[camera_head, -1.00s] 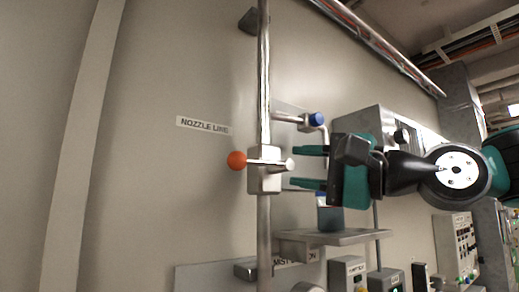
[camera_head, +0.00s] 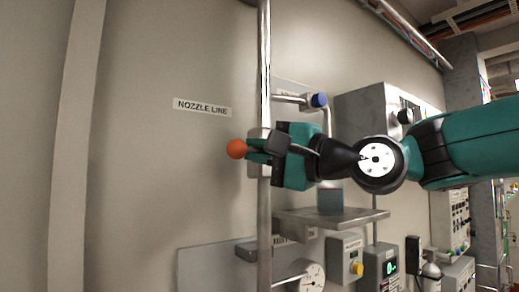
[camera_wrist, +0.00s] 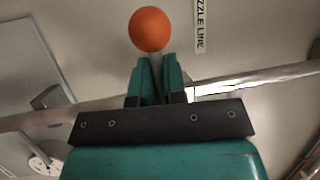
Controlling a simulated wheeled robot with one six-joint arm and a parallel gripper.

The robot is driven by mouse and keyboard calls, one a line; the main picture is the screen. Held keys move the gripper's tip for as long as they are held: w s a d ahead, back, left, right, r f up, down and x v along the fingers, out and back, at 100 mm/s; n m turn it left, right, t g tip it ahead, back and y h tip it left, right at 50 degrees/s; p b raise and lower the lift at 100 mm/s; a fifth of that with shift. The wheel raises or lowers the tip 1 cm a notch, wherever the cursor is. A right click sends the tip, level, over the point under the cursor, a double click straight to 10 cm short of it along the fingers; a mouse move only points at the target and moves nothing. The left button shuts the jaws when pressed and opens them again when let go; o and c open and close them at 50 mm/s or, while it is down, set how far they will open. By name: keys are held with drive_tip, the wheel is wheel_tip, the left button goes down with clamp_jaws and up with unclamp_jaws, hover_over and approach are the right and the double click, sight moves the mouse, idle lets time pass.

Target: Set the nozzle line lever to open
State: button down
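The nozzle line lever has an orange ball knob (camera_head: 236,149) and a thin grey rod (camera_wrist: 155,66). In the head view it sticks out to the left of the vertical pipe (camera_head: 264,215), roughly level, below the "NOZZLE LINE" label (camera_head: 202,107). My gripper (camera_head: 250,151) reaches in from the right, across the pipe. In the wrist view its teal fingers (camera_wrist: 155,72) lie close on both sides of the rod, with the orange ball just beyond the tips. The fingers look shut on the rod. The gripper hides most of the valve body.
A blue-capped pipe fitting (camera_head: 319,100) is close above my gripper. A grey shelf (camera_head: 330,221) sits below it. A round gauge (camera_head: 311,277) and small control boxes (camera_head: 345,258) are lower down.

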drive_tip(key=shift+f, duration=0.1)
drive_tip(key=f+n+h+b, duration=0.1)
drive_tip(key=n+b, duration=0.1)
drive_tip(key=d+f+n+g+h+b, duration=0.1)
drive_tip(key=f+n, duration=0.1)
drive_tip(key=n, duration=0.1)
drive_tip(key=w+f+n+g+b, duration=0.1)
drive_tip(key=n+b, duration=0.1)
drive_tip(key=shift+d+f+n+h+b, duration=0.15)
drive_tip(key=shift+d+n+h+b, duration=0.15)
drive_tip(key=shift+n+h, duration=0.1)
drive_tip(key=d+n+h+b, duration=0.1)
drive_tip(key=n, duration=0.1)
drive_tip(key=w+d+f+n+h+b, duration=0.1)
drive_tip(key=w+n+h+b, duration=0.1)
drive_tip(key=n, duration=0.1)
drive_tip(key=shift+d+f+n, duration=0.3)
drive_tip(key=shift+d+f, duration=0.05)
drive_tip(key=shift+d, duration=0.05)
drive_tip(key=shift+w+d+n+t+h, duration=0.25)
drive_tip(key=shift+d+n+t+h, duration=0.2)
drive_tip(key=shift+h, duration=0.25)
drive_tip(key=shift+r, duration=0.1)
